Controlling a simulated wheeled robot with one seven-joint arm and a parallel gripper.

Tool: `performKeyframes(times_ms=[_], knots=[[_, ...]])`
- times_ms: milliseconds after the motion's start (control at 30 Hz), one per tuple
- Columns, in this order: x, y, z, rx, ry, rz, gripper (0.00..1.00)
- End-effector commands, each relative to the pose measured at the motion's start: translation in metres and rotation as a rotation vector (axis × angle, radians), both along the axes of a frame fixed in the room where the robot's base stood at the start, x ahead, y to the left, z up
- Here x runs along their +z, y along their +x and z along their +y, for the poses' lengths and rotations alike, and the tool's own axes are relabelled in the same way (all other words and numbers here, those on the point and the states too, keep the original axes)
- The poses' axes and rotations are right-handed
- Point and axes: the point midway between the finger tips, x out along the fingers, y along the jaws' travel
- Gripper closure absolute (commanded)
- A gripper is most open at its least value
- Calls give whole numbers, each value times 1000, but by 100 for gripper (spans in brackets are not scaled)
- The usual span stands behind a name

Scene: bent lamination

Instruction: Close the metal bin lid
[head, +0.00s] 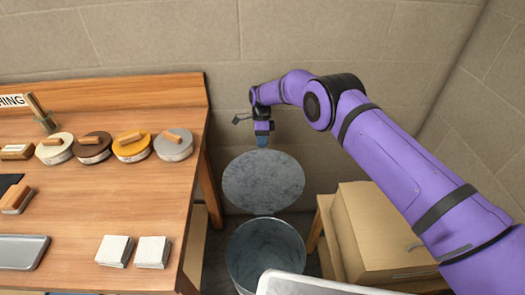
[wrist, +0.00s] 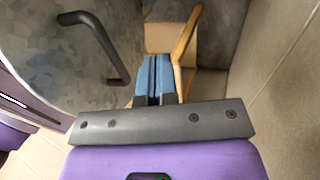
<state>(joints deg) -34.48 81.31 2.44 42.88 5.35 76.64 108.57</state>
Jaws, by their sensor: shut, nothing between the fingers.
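My gripper (head: 262,142) is behind the lid's upper edge, fingers pointing down. In the wrist view the lid (wrist: 60,38) fills the left side, with a dark bar handle (wrist: 92,47) on it. My blue fingers (wrist: 152,78) are together and empty, to the right of the handle. I cannot tell whether they touch the lid.
A wooden workbench (head: 75,225) with several round tins, brushes and white blocks is on the left. A stone wall (head: 200,40) is close behind the lid and my arm.

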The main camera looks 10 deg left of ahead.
Motion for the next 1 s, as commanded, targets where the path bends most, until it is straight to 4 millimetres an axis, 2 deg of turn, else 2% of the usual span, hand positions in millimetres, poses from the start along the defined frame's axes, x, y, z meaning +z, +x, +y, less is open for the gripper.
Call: performKeyframes(times_ms=[33,133,500,1000], knots=[[-9,-4,-1,0,-2,3,100],[-4,-13,-3,1,1,1,100],[-5,-38,-10,0,1,0,100],[-5,-41,-10,0,1,-1,100]])
